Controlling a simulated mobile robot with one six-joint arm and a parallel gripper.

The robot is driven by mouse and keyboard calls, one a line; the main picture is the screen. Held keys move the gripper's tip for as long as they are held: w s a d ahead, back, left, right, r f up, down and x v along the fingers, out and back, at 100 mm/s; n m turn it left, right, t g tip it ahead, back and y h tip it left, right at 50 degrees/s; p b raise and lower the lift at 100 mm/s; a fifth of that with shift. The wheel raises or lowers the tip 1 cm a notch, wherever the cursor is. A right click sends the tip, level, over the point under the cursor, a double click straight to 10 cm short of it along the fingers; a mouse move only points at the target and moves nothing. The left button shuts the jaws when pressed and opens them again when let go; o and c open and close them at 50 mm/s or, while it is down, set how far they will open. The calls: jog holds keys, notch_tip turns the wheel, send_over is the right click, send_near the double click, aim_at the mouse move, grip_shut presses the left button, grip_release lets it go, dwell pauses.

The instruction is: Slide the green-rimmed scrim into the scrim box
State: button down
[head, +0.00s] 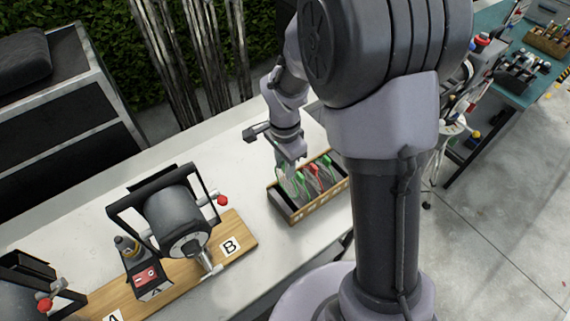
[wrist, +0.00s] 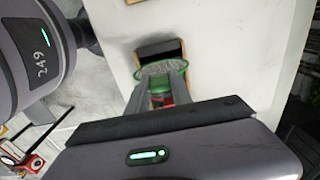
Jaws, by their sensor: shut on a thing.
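My gripper (head: 290,160) points down over the left part of the scrim box (head: 312,209). It is shut on the green-rimmed scrim (head: 284,180), a round mesh disc. In the wrist view the scrim's green rim (wrist: 183,65) shows in front of the gripper (wrist: 160,100) and overlaps the box (wrist: 160,49), which has wooden edges and a dark inside. I cannot tell whether the scrim's lower edge is inside the box or just above it. The box holds other scrims with green and red handles (head: 314,170) to the right of my gripper.
The box stands on a pale table (head: 255,190). To its left, a lamp (head: 178,222) sits on a wooden board (head: 232,240) marked B, with a second lamp farther left (head: 25,285). A cart with tools (head: 520,75) stands at the far right.

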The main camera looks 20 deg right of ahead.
aim_at(285, 184)
jog(key=shift+f, duration=0.1)
jog(key=shift+f+b, duration=1.7)
jog(key=shift+b, duration=0.05)
jog(key=shift+f, duration=0.1)
jog(key=shift+f+b, duration=1.35)
jog(key=shift+f, duration=0.15)
jog(key=shift+f+b, duration=1.1)
jog(key=c, duration=1.1)
grip_release()
